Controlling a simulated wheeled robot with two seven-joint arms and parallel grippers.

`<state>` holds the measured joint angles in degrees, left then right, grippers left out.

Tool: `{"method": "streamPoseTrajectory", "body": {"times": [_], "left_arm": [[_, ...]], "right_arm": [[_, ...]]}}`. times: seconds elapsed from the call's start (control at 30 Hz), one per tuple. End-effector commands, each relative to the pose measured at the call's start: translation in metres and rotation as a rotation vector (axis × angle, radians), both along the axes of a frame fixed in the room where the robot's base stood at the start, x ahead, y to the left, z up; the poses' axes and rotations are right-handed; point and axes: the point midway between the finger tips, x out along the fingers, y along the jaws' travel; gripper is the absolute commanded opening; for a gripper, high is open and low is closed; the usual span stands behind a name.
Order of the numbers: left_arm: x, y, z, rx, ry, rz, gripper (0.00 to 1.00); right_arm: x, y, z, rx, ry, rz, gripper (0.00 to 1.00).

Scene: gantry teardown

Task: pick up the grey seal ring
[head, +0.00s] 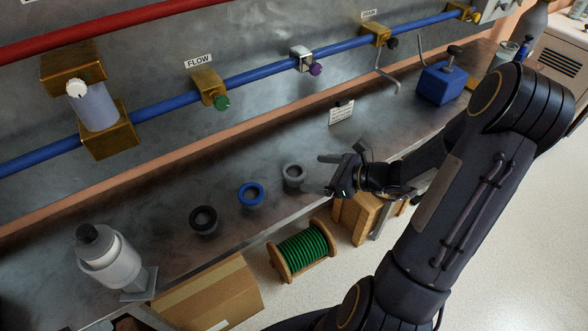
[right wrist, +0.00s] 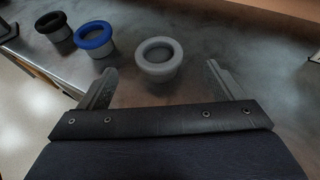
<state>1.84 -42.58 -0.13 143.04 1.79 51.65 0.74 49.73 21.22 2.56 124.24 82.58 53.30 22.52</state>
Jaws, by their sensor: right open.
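The grey seal ring (head: 293,175) sits on the metal bench, at the right end of a short row of three rings. It also shows in the right wrist view (right wrist: 158,58), ahead of and between my open fingers. My right gripper (head: 326,174) is open and empty, close to the right of the grey ring in the head view. In the right wrist view its two fingers (right wrist: 163,84) stand apart on either side, not shut on the ring. My left gripper is not in view.
A blue ring (head: 250,194) and a black ring (head: 204,220) stand left of the grey one. A white-grey canister (head: 107,258) is at the lower left. A green spool (head: 302,250) and cardboard box (head: 208,296) are below the bench edge. Blue pipe (head: 262,75) runs along the wall.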

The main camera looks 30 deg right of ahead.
Motion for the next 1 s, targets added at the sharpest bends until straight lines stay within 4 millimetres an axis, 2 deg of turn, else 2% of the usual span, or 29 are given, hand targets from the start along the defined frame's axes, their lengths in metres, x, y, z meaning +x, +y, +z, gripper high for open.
{"method": "streamPoseTrajectory", "body": {"times": [0.3, 0.57, 0.67, 0.93, 1.0], "left_arm": [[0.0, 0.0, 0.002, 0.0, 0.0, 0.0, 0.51], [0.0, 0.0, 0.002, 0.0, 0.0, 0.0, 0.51], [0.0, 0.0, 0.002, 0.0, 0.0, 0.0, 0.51], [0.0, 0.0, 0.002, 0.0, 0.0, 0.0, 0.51], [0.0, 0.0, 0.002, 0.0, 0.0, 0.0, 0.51]], "right_arm": [[0.033, 0.025, -0.014, 0.0, -0.001, 0.004, 0.87], [0.036, 0.027, -0.016, -0.002, -0.001, 0.003, 0.87], [0.036, 0.027, -0.016, -0.002, -0.001, 0.003, 0.77], [0.036, 0.027, -0.016, -0.001, -0.001, 0.004, 0.41], [0.036, 0.027, -0.016, -0.001, -0.001, 0.004, 0.39]]}}
